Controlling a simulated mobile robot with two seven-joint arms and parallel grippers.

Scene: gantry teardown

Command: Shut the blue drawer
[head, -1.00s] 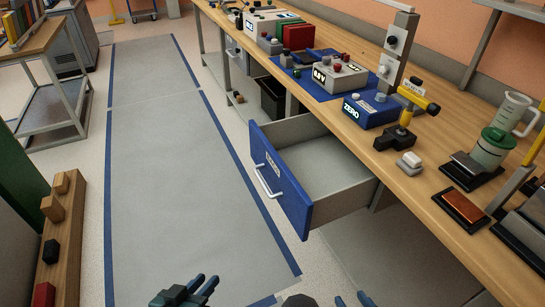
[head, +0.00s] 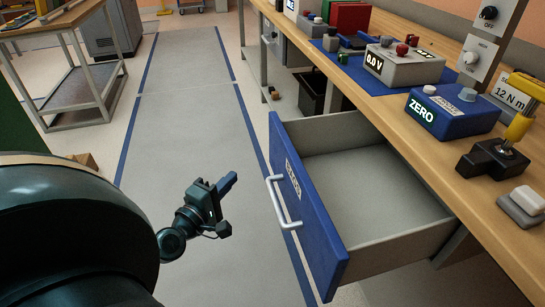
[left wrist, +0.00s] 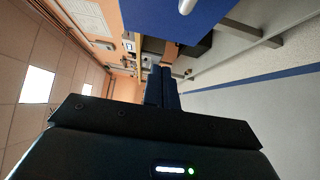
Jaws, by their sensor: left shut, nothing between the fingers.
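The blue drawer (head: 318,240) stands pulled out from under the wooden workbench, its grey inside empty where I see it. Its front has a pale label and a silver handle (head: 281,203). My left gripper (head: 229,183) is left of the drawer front, apart from the handle, with its fingers shut and empty. In the left wrist view the shut fingers (left wrist: 162,88) point toward the bench side, and the blue drawer front (left wrist: 165,14) fills the top with part of the handle (left wrist: 186,6). My right gripper is out of view.
The workbench (head: 446,160) carries a blue ZERO box (head: 455,118), a grey 0.0 V meter (head: 402,66) and a yellow-handled tool (head: 520,124) near its edge. A dark bin (head: 312,92) is beneath. Grey floor left of the drawer is clear.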

